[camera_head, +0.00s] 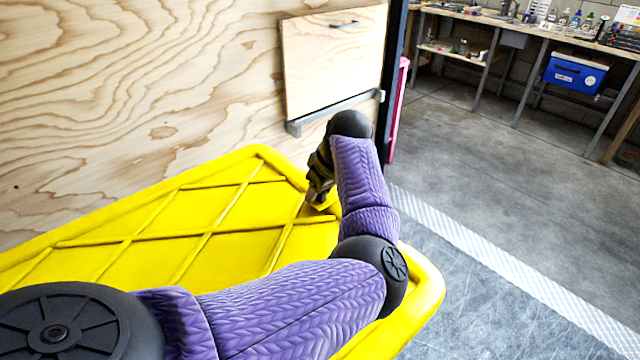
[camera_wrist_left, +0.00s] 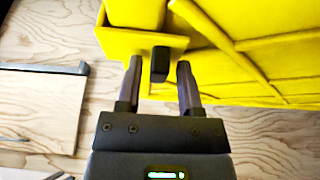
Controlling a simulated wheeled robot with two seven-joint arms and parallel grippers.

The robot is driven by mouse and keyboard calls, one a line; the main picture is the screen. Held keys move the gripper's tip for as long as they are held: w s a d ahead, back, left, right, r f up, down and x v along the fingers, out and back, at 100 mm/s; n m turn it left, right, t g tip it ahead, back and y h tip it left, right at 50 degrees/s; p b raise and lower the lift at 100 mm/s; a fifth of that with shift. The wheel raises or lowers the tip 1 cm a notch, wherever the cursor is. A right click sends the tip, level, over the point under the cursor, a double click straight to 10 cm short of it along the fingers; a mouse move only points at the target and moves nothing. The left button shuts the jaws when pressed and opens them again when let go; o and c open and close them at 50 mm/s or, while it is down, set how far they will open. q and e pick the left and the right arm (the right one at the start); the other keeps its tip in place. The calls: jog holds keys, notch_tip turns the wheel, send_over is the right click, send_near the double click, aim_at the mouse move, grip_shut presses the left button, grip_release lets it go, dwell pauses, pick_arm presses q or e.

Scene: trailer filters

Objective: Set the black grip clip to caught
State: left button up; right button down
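The black grip clip (camera_wrist_left: 160,63) is a small dark block on the edge of a yellow ribbed panel (camera_wrist_left: 270,62), seen in the left wrist view. My left gripper (camera_wrist_left: 160,68) is open, with one finger on each side of the clip. A gap shows between the clip and each finger. In the head view my left gripper (camera_head: 319,190) is at the far end of the yellow panel (camera_head: 225,245), and I cannot make out the clip there. Whether the clip is caught or loose cannot be told. My right gripper is not in view.
A plywood wall (camera_head: 140,90) stands behind the yellow panel. A wooden flap (camera_head: 333,60) with a handle and a grey metal ledge (camera_head: 330,112) is on it, close to my left wrist. Open floor (camera_head: 490,150) lies to the right, with a workbench and blue cooler (camera_head: 576,72) beyond.

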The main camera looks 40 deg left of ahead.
pick_arm(q)
jog(key=shift+o, duration=0.5)
jog(key=shift+r, duration=0.2)
jog(key=p+v, duration=0.4)
jog(key=v, duration=0.5)
jog(key=shift+d+r, duration=0.15)
jog(key=shift+r, duration=0.05)
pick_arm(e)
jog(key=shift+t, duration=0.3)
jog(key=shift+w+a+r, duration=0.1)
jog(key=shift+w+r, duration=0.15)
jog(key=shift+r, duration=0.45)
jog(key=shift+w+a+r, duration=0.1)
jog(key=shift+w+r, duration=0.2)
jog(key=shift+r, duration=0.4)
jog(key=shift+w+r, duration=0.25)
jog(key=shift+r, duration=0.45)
